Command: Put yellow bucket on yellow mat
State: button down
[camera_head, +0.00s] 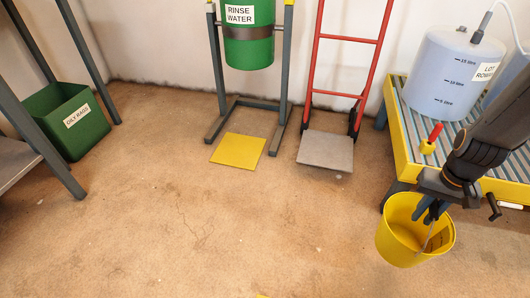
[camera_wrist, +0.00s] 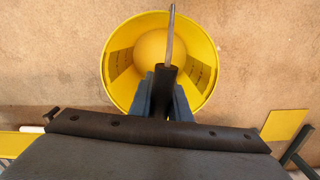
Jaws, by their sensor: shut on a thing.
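The yellow bucket (camera_head: 398,243) hangs from my gripper (camera_head: 432,211) at the right of the head view, beside the yellow-framed stand. My gripper is shut on the bucket's handle, which has a dark grip. In the wrist view, the bucket (camera_wrist: 112,70) opens toward the camera and looks empty, with my gripper (camera_wrist: 166,95) across its near rim. The yellow mat (camera_head: 238,150) lies flat on the floor at the middle of the head view, under the green drum's frame. A yellow patch, likely the mat (camera_wrist: 284,125), shows at the right of the wrist view.
A green drum (camera_head: 249,50) labelled rinse water stands on a grey frame (camera_head: 217,80) behind the mat. A red hand truck (camera_head: 346,95) is right of it. A yellow stand (camera_head: 400,150) holds a translucent container (camera_head: 450,85). An oily rags bin (camera_head: 70,120) is left. Front floor is clear.

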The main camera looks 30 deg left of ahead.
aim_at(240, 149)
jog(key=u, duration=2.25)
jog(key=i, duration=2.35)
jog(key=z, duration=2.85)
